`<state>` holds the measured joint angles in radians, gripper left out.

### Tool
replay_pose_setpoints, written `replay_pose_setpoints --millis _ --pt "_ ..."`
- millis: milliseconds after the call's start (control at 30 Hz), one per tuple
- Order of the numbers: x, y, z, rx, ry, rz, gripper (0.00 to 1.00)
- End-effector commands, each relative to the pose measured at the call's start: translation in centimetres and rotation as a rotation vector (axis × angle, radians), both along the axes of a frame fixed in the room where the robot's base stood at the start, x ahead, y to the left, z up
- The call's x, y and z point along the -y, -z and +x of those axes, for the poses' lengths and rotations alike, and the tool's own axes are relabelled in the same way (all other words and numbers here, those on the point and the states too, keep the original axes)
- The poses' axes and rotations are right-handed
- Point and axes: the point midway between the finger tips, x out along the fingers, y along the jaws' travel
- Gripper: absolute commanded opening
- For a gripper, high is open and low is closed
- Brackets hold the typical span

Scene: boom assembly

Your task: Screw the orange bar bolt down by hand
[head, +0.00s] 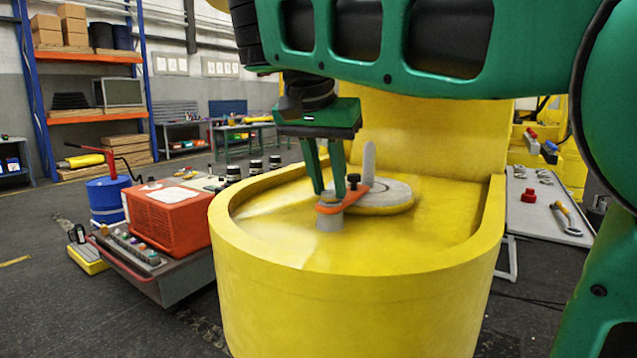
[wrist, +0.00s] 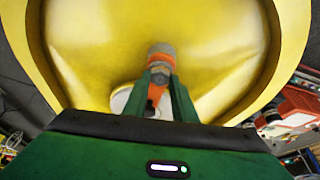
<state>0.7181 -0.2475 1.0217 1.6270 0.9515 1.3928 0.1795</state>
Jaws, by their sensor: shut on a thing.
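The orange bar (head: 330,208) lies over a short grey post (head: 329,223) and reaches right to a pale round disc (head: 385,197) with an upright grey pin. The dark bolt (head: 353,179) stands upright on the bar. My gripper (head: 330,192) points down with its green fingertips at the bar, shut at the bolt. In the wrist view the fingertips (wrist: 161,80) close around the dark bolt, and the orange bar (wrist: 155,94) shows between the fingers. The fingers hide part of the bolt, and its thread is not visible.
The yellow boom end (head: 330,290) has a raised rim around the work spot. An orange box (head: 167,215) on a cart stands left. A table (head: 548,210) with tools stands right. My green arm fills the upper right.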

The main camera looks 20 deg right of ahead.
Motion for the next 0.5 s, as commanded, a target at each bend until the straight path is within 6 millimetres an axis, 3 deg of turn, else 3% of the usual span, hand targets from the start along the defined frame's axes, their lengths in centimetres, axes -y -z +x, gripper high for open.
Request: replay_pose_setpoints --millis 500 --pt "-0.42 -0.4 0.32 0.014 0.066 -0.004 0.03"
